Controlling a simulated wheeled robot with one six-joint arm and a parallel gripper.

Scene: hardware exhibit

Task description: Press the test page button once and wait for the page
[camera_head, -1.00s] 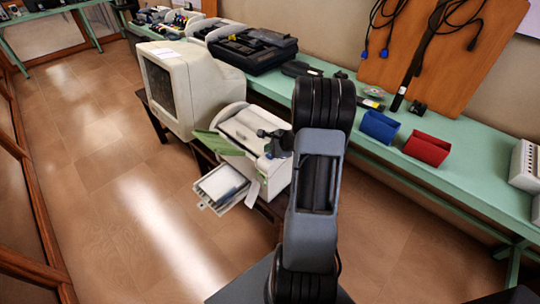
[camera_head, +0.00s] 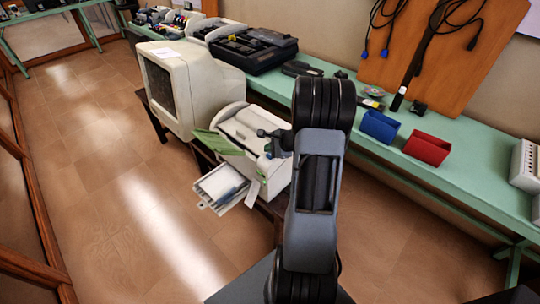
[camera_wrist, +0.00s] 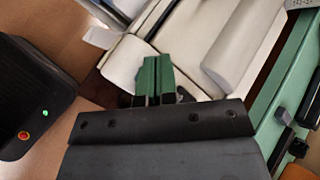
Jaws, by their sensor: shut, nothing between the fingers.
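The printer (camera_head: 240,128) is a cream-white machine on a low dark stand, with a green flap (camera_head: 217,143) and an open front tray (camera_head: 222,187). Something pale lies in the tray; I cannot tell whether it is a printed page. My gripper (camera_head: 274,143) is at the printer's right side, close to its top. In the wrist view, my gripper's green fingers (camera_wrist: 153,80) are together and empty, over or against the printer's pale casing (camera_wrist: 128,58). I cannot tell whether they touch it. The test page button cannot be made out; my gripper may hide it.
A bulky old monitor (camera_head: 168,85) stands directly behind and left of the printer. A long green bench (camera_head: 470,185) runs along the wall, bearing a blue bin (camera_head: 379,127), a red bin (camera_head: 427,149) and other hardware. The tiled floor on the left is clear.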

